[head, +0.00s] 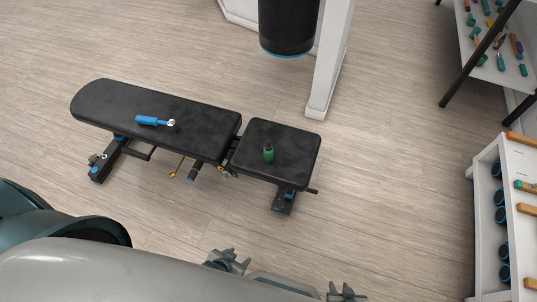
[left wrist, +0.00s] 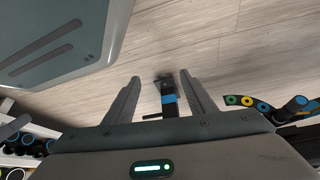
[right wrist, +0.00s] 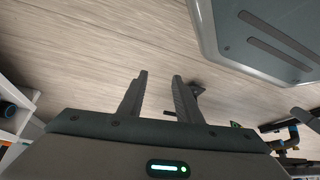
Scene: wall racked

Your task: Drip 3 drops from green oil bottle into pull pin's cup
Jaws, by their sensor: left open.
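A small green bottle (head: 268,152) stands on the black seat pad (head: 277,143) of a weight bench. Small gold parts show under the bench, one (head: 177,166) below the long pad and one (head: 221,168) near the gap between pads. I cannot tell which is the pull pin, and I cannot make out its cup. My left gripper (head: 228,262) is low in the head view, in front of the bench, with its jaws apart and empty in the left wrist view (left wrist: 162,82). My right gripper (head: 342,292) is at the bottom edge; its jaws are apart and empty in the right wrist view (right wrist: 160,82).
A blue-handled tool (head: 152,121) lies on the long black pad (head: 190,115). A black punching bag (head: 287,25) hangs beside a white post (head: 330,65) behind the bench. A white rack (head: 483,250) stands at right. Wooden floor is clear between the bench and rack.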

